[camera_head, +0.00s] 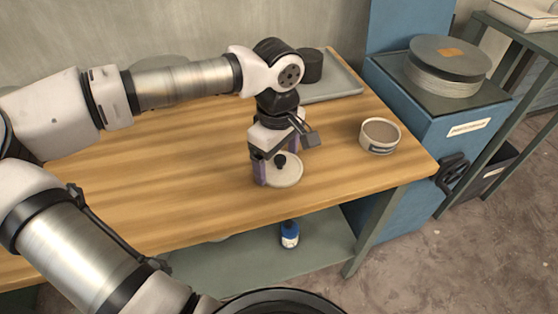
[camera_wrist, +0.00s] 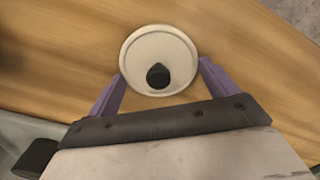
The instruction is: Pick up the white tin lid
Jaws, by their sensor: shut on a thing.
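The white tin lid (camera_head: 288,176) is a round, pale disc with a dark knob, at the middle of the wooden table near its front edge. It also shows in the wrist view (camera_wrist: 155,46), face up between the two purple fingers. My gripper (camera_head: 278,168) points down over the lid, one finger at each side, and is shut on it. In the wrist view my gripper (camera_wrist: 161,80) holds the lid's near half. The lid is at or close to the table top; I cannot tell whether it touches. The gripper hides part of the lid in the head view.
An open white tin (camera_head: 380,136) with a dark label stands on the wooden table (camera_head: 190,150) to the right. A grey tray (camera_head: 335,80) and a dark cylinder (camera_head: 311,66) are behind. A blue cabinet (camera_head: 440,130) stands right of the table. The table's left part is clear.

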